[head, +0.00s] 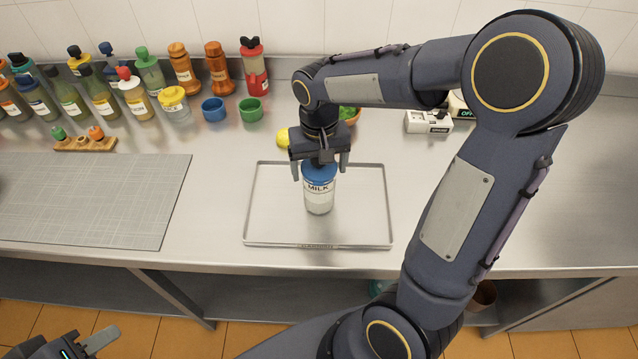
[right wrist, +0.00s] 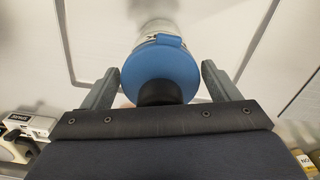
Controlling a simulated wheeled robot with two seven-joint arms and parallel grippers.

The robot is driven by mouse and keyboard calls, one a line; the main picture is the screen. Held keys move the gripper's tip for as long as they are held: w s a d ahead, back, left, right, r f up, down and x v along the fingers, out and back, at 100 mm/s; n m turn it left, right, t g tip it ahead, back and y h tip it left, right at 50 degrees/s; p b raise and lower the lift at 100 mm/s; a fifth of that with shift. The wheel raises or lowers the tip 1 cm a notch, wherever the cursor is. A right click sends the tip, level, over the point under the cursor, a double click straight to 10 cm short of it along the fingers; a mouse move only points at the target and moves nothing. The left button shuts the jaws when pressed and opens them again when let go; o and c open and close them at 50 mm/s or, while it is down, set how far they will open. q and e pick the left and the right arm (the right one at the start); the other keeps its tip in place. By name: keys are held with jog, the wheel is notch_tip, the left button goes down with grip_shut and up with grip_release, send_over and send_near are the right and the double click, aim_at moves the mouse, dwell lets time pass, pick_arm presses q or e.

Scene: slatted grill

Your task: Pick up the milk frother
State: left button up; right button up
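The milk frother is a white jar-shaped body marked MILK (head: 320,197) with a blue lid, standing upright on a metal tray (head: 262,232). In the right wrist view its blue lid (right wrist: 160,62) and a black knob below it show between the fingers. My right gripper (head: 321,172) is above it, pointing down, with its fingers open on either side of the lid; gaps show between the fingers and the lid. My left gripper (head: 92,341) is at the bottom left corner, low and away from the counter, only partly in view; its opening is unclear.
A grey slatted board (head: 90,200) lies left of the tray. Several bottles and shakers line the wall, with blue (head: 214,109) and green (head: 251,110) cups before them. A yellow lemon (head: 282,138), a bowl (head: 350,115) and a white device (head: 428,121) stand behind the tray.

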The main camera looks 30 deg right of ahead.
jog(key=shift+r, duration=0.1)
jog(key=c, duration=1.5)
jog(key=shift+o, duration=0.2)
